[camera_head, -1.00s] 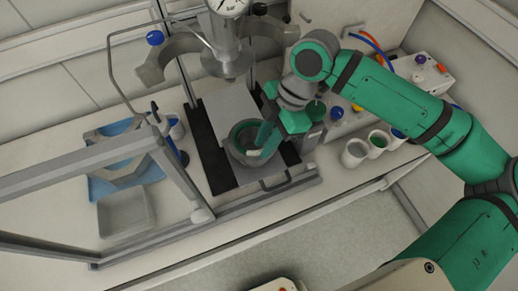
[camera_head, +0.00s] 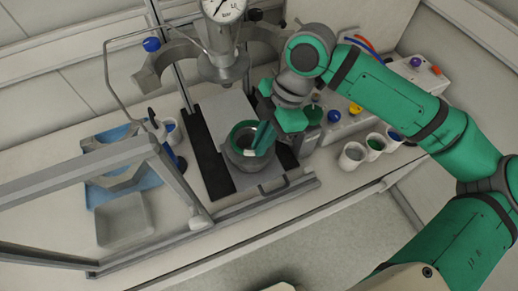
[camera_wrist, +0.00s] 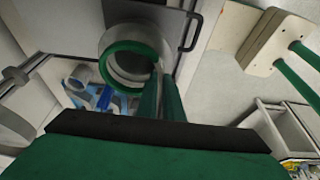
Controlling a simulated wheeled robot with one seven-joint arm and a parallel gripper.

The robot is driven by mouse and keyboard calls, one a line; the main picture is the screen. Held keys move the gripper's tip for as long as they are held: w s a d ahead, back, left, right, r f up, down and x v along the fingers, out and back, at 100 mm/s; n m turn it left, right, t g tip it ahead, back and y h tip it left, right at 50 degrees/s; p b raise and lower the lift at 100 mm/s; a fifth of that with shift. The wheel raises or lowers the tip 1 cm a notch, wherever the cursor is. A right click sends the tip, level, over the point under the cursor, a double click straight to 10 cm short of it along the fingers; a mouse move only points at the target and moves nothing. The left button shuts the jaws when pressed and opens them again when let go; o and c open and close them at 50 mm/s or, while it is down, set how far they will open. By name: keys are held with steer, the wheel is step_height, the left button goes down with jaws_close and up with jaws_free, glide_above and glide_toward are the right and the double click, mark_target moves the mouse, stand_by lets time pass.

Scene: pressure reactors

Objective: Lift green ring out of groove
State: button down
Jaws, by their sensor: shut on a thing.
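The green ring (camera_head: 235,132) is at the mouth of the round grey vessel (camera_head: 247,160) on the reactor stand. In the wrist view the ring (camera_wrist: 124,47) shows as a green circle over the grey vessel. My gripper (camera_head: 258,143) comes in from the right, its green fingers shut on the ring's near right side. In the wrist view the fingertips (camera_wrist: 158,72) meet at the ring's edge. The ring looks raised to the rim or slightly above it; the exact gap is hard to tell. The groove is mostly hidden.
The reactor head with a pressure gauge (camera_head: 223,8) hangs above and behind the vessel. A raised grey frame (camera_head: 165,165) stands at left. A blue tray (camera_head: 97,195) and a grey tray (camera_head: 122,221) lie left. Several small cups (camera_head: 352,155) stand at right.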

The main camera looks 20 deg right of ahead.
steer(key=shift+r, duration=2.1)
